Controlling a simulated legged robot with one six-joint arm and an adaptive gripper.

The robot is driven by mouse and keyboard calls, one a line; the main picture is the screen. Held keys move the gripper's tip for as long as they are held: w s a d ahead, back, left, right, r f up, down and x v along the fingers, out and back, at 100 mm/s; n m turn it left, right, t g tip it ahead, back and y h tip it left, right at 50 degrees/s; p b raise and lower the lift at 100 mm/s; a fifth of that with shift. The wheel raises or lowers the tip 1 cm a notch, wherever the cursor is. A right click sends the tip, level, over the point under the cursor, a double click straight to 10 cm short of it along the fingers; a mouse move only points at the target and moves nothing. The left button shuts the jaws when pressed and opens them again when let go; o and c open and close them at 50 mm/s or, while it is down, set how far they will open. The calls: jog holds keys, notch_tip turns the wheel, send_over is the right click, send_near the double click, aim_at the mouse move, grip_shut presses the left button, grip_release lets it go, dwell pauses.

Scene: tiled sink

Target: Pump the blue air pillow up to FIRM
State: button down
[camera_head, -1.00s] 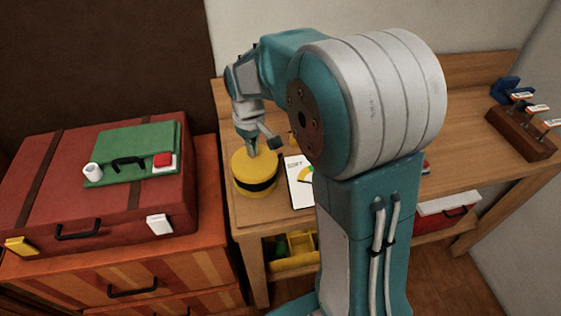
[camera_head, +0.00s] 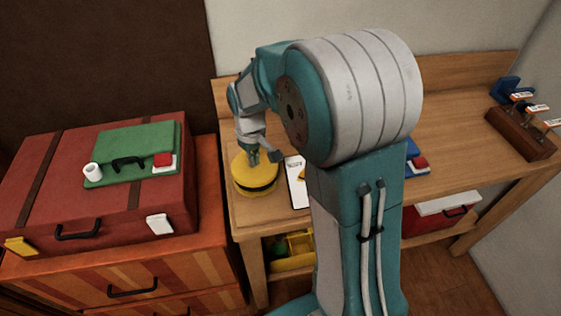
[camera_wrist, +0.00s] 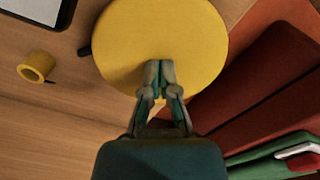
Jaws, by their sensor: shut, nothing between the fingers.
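A round yellow pump (camera_head: 255,176) with a dark band stands at the left end of the wooden bench. Its flat round top fills the upper middle of the wrist view (camera_wrist: 160,35). My gripper (camera_head: 254,158) is shut and empty, pointing down, with its fingertips (camera_wrist: 159,66) at the pump's top, seemingly pressing on it. A white card with a dark edge (camera_head: 295,183), perhaps a gauge, lies right of the pump, partly hidden by my arm. A blue item (camera_head: 412,148), possibly the air pillow, shows only in part behind my arm, so its firmness cannot be told.
A red suitcase (camera_head: 100,215) with a green case (camera_head: 130,143) on it stands left of the bench on a striped cabinet. A small yellow ring (camera_wrist: 37,66) lies near the pump. A brown rack (camera_head: 520,135) is at far right.

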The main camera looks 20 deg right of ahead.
jog(key=shift+f, duration=0.9)
jog(key=shift+r, duration=2.95)
jog(key=shift+f, duration=2.05)
jog(key=shift+f, duration=0.95)
jog(key=shift+r, duration=3)
